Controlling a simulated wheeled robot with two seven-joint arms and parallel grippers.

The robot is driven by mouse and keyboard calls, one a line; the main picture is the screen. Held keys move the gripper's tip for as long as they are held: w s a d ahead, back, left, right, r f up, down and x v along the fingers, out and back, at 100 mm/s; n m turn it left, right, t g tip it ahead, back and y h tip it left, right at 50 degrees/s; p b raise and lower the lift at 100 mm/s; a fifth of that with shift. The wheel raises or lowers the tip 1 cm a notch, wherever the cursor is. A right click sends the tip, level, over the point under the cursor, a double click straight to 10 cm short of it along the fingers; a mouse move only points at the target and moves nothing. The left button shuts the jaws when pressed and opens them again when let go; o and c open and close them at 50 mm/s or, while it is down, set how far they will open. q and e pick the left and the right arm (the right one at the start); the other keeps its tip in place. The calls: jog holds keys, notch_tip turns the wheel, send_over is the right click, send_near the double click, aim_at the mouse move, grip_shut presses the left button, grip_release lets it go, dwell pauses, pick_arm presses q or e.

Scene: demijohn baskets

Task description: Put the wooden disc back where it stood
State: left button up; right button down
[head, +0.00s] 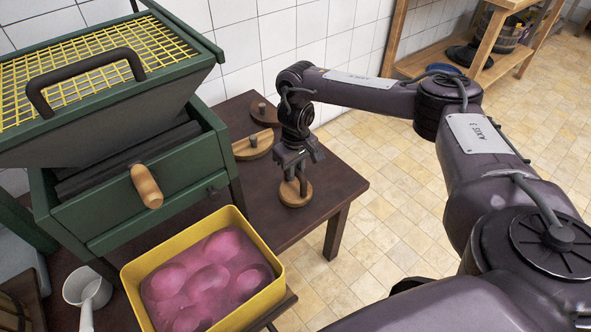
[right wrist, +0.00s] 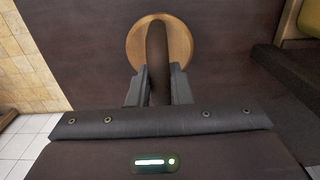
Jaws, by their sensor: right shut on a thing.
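The wooden disc (head: 296,196) is round and light brown with a dark upright handle. In the head view it is at the right part of the dark table (head: 335,186), near its edge. My right gripper (head: 299,172) points down over it and is shut on its handle. In the right wrist view the disc (right wrist: 182,42) shows beyond the fingers, with the dark handle (right wrist: 157,50) between the fingers of my right gripper (right wrist: 160,82). I cannot tell whether the disc touches the table or hangs just above it. My left gripper is out of view.
Two wooden pieces with knobs, one half-round (head: 253,148) and one behind it (head: 266,113), lie left of my gripper. A green crusher (head: 140,195) with a yellow grid stands left. A yellow tub (head: 272,293) of pink contents is in front. Bare table surrounds the disc.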

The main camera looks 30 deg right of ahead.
jog(key=c, duration=1.3)
grip_release()
jog(key=shift+f, duration=0.1)
